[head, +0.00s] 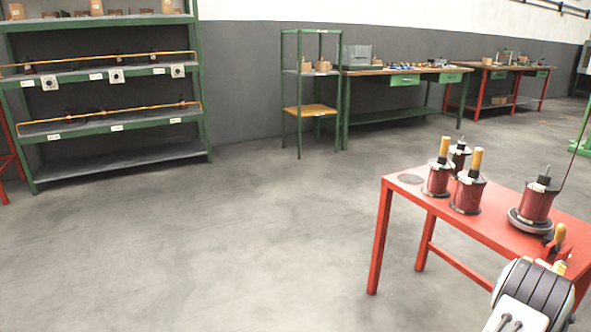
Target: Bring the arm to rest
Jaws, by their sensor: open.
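My arm reaches in from the lower right corner, in front of the red table (410,190). My gripper (553,256) is at its far end, small and partly hidden by the thick grey arm housing. It is open, and I see nothing held in it. A short yellow cylinder (559,233) stands beside it; its lower part is hidden. Several dark red coils stand upright on the table. Two of them, the left coil (437,181) and the front coil (468,194), have yellow cylinders on top. The right coil (537,203) stands on a round grey base (522,225).
A dark round disc (411,179) lies at the table's left corner. A green shelf rack (110,148) stands at the back left. A small green shelf (311,110) and a green workbench (400,72) line the wall. The floor left of the table is clear.

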